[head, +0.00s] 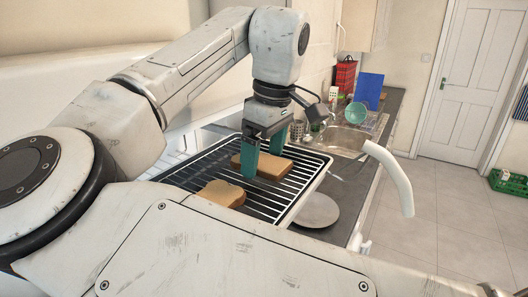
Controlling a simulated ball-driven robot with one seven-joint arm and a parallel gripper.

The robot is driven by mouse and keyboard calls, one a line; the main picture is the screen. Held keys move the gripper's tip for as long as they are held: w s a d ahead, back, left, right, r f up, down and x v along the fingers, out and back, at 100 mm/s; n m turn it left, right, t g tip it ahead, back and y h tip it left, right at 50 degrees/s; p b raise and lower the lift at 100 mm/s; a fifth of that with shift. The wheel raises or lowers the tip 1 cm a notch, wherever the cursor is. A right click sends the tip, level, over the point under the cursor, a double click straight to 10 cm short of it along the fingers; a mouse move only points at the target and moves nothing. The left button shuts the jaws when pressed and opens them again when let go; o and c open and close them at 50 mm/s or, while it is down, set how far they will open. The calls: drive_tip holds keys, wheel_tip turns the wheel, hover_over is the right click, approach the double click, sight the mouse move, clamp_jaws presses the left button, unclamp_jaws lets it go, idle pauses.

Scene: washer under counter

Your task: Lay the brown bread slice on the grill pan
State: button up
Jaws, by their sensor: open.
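The farther brown bread slice (272,170) is under my gripper, and the nearer bread slice (222,194) is toward the front left. My gripper (263,163) points down with its teal fingers apart. The fingers are at the farther slice, and the near finger hides part of it. I cannot tell whether they touch it.
A round grey plate (316,211) lies just right of the pan. Farther back are a sink (344,141), a green bowl (356,112), a blue board (369,90) and a red rack (345,75). A green crate (508,182) stands on the otherwise open floor at right.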

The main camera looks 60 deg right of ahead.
sight(273, 163)
wheel_tip(273, 163, up, 12)
drive_tip(key=s+b, duration=0.1)
drive_tip(key=shift+s, duration=0.4)
idle(0.6)
